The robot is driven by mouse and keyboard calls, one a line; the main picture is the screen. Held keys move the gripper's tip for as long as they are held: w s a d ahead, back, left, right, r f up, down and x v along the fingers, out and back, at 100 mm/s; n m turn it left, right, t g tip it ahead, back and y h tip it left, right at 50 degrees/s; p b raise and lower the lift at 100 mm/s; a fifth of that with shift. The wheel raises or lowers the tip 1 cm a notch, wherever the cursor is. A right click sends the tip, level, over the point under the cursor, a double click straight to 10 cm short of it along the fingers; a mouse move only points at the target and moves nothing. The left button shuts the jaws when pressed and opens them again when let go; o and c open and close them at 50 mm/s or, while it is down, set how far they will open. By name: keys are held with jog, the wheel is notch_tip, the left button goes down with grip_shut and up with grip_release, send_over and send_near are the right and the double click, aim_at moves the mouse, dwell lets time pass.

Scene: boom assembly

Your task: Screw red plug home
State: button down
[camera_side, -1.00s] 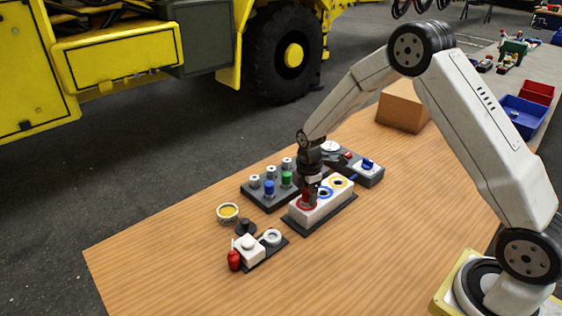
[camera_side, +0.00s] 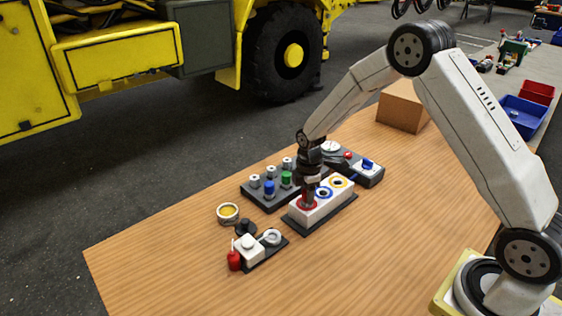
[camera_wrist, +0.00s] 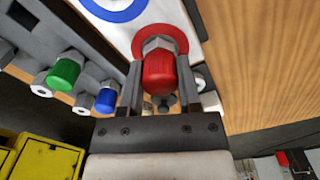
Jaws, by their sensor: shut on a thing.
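The red plug (camera_wrist: 159,72) stands in the red-ringed port of the white block (camera_side: 325,206), with a metal hex collar showing between its red body and the ring in the wrist view. My gripper (camera_wrist: 162,85) is shut on the red plug, one finger on each side of it. In the side view my gripper (camera_side: 309,195) points down over the red-ringed end of the block and mostly hides the plug. The thread inside the port is hidden, so how deep the plug sits cannot be told.
A dark rack with a blue plug (camera_side: 269,188) and a green plug (camera_side: 286,179) stands behind the block. Blue and yellow rings mark the other ports.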

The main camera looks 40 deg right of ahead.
jog(key=shift+m, duration=0.4)
jog(key=c, duration=0.9)
grip_release()
grip_shut()
jog(key=shift+m, duration=0.4)
jog(key=shift+m, duration=2.3)
jog(key=o, duration=0.5)
grip_release()
jog(key=shift+o, duration=0.2)
jog(key=shift+r, duration=4)
